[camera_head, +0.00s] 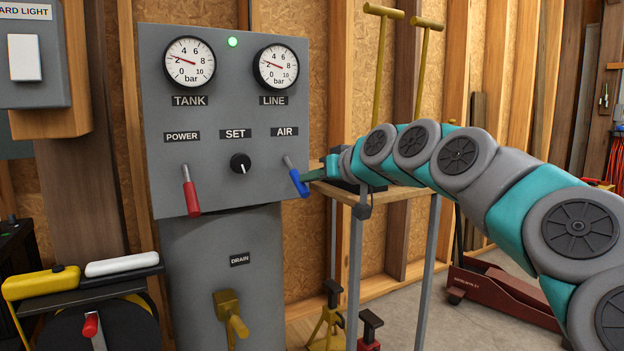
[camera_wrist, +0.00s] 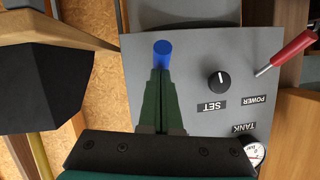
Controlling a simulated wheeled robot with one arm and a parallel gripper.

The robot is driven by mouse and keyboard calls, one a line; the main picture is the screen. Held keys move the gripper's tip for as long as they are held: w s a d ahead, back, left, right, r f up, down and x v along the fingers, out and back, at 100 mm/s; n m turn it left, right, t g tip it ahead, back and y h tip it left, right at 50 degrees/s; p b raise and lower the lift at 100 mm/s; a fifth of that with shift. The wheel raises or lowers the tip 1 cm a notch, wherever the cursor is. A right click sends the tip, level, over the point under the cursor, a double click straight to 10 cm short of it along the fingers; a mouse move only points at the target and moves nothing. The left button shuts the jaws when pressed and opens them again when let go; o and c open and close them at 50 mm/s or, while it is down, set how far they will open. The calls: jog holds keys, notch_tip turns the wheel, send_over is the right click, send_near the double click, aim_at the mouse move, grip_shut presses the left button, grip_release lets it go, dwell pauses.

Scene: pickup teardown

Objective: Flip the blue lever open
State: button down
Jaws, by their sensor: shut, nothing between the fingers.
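The blue lever (camera_head: 298,183) is under the AIR label on the grey control panel (camera_head: 222,120). Its metal shaft slants and its blue handle points down and to the right. My gripper (camera_head: 316,175) is shut and empty, its tip at the right side of the blue handle. In the wrist view the closed fingers (camera_wrist: 161,75) point at the blue handle end (camera_wrist: 163,48). The fingers hide the rest of the lever there, and I cannot tell if they touch it.
A red POWER lever (camera_head: 191,192) and a black SET knob (camera_head: 240,163) are left of the blue lever. TANK and LINE gauges sit above. A wooden-topped stand (camera_head: 400,204) is right of the panel, below my arm. A yellow DRAIN handle (camera_head: 230,315) sits lower down.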

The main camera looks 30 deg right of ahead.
jog(key=shift+w+f, duration=0.15)
jog(key=shift+f, duration=0.45)
jog(key=shift+a+f+b, duration=0.1)
jog(key=shift+f+b, duration=0.15)
jog(key=shift+b, duration=0.05)
jog(key=r+p+v, duration=0.1)
jog(key=v, duration=1.2)
jog(key=shift+d, duration=0.35)
